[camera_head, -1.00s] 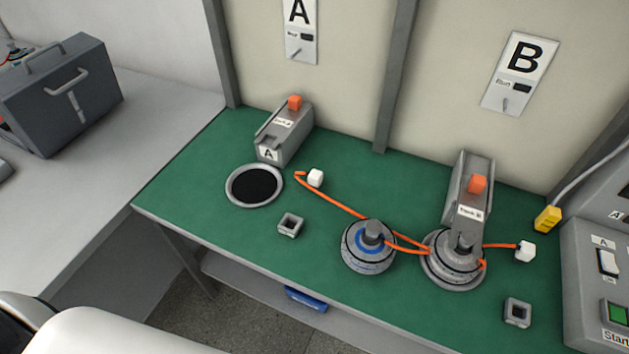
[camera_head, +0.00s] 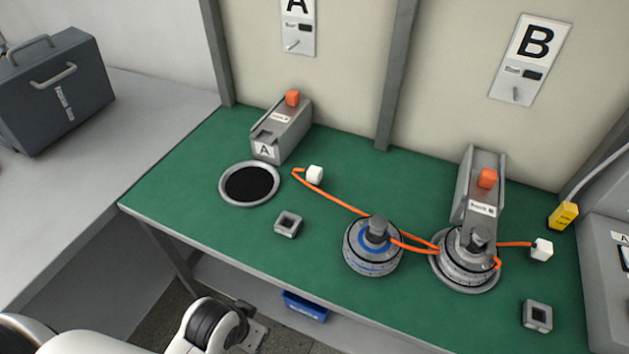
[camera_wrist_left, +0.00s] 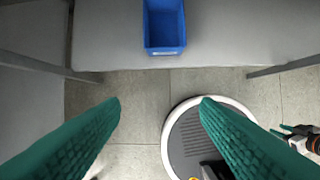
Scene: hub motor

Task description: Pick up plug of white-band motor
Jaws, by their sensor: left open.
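The blue-banded motor (camera_head: 372,262) stands on the green bench. A motor with a pale band (camera_head: 466,266) sits in the ring at station B. One white plug (camera_head: 314,174) lies near station A on an orange cable. Another white plug (camera_head: 541,249) lies right of the pale-banded motor, on an orange cable. The cables meet around the motors, so I cannot fully trace them. My left gripper (camera_wrist_left: 160,105) is open and empty above the floor, in front of the bench; its arm shows at the bottom left of the head view. My right gripper is perhaps the teal-tipped part at the wrist view's right edge.
An empty ring (camera_head: 222,190) and block A (camera_head: 283,131) are at the left. Square sockets (camera_head: 288,224) and (camera_head: 537,316) lie near the front. A blue bin (camera_head: 305,306) is below the bench. A yellow connector (camera_head: 563,216) is at right. The front-left bench is clear.

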